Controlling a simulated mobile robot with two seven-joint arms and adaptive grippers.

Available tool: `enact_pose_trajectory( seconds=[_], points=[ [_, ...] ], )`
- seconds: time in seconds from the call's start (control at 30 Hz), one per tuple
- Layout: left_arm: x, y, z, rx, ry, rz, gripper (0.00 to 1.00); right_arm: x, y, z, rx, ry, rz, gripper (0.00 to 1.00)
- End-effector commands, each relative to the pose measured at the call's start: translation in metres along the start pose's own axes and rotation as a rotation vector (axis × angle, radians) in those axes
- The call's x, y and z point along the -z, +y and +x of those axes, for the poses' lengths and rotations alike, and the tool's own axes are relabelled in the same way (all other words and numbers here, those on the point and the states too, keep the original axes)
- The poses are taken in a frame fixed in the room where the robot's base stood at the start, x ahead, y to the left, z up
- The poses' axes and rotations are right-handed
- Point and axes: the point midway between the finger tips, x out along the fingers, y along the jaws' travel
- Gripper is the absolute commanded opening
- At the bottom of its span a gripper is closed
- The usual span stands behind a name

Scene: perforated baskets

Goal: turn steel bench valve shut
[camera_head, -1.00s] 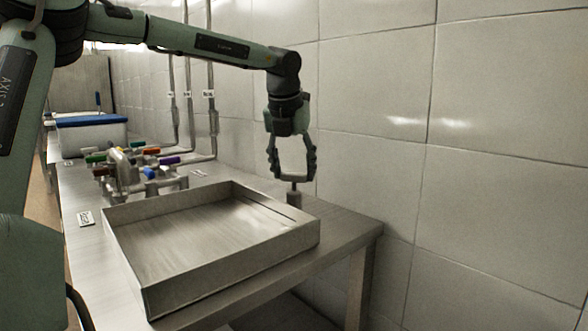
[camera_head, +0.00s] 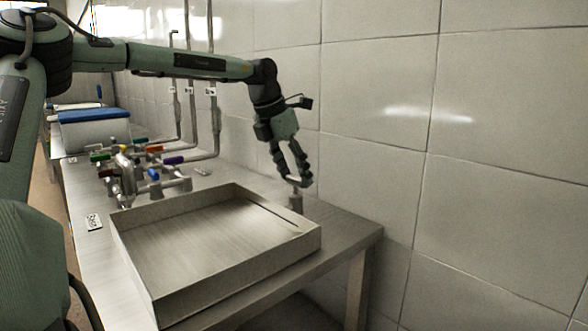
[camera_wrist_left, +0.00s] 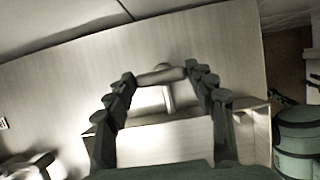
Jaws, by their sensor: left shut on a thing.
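The steel bench valve (camera_head: 296,202) stands on the bench at its far right corner, behind the tray. In the left wrist view its bar handle (camera_wrist_left: 160,75) lies crosswise between the fingertips, with the stem below it. My left gripper (camera_head: 302,183) is tilted over the valve, its fingertips at the handle. In the left wrist view the left gripper (camera_wrist_left: 160,80) has a finger at each end of the bar and is shut on it. The handle is mostly hidden by the fingers in the head view. My right gripper is not in view.
A shallow steel tray (camera_head: 235,296) fills the bench (camera_head: 340,226) front. Left of it stand pipes with several coloured handles (camera_head: 153,174). A white box with a blue lid (camera_head: 93,117) is farther back. A tiled wall (camera_head: 490,140) is close on the right.

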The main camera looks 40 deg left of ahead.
Motion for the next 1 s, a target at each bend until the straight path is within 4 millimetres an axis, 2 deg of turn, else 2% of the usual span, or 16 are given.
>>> enact_pose_trajectory(
  seconds=[0.4,0.43,0.6,0.87,1.0],
  points=[
    [-0.0007,0.0004,-0.0007,0.001,-0.002,0.01,0.26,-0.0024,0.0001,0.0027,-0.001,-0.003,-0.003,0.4],
    [-0.0008,0.0004,-0.0007,0.001,-0.002,0.01,0.56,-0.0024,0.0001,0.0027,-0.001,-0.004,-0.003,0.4],
    [-0.0006,0.0003,-0.0005,0.001,-0.001,0.009,0.76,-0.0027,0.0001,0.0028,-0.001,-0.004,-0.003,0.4],
    [-0.0003,0.0001,-0.0004,0.002,0.0,0.008,0.76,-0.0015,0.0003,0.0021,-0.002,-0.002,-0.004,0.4],
    [-0.0011,0.0002,-0.0087,0.001,-0.003,0.008,0.76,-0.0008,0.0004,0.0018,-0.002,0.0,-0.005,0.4]
  ],
)
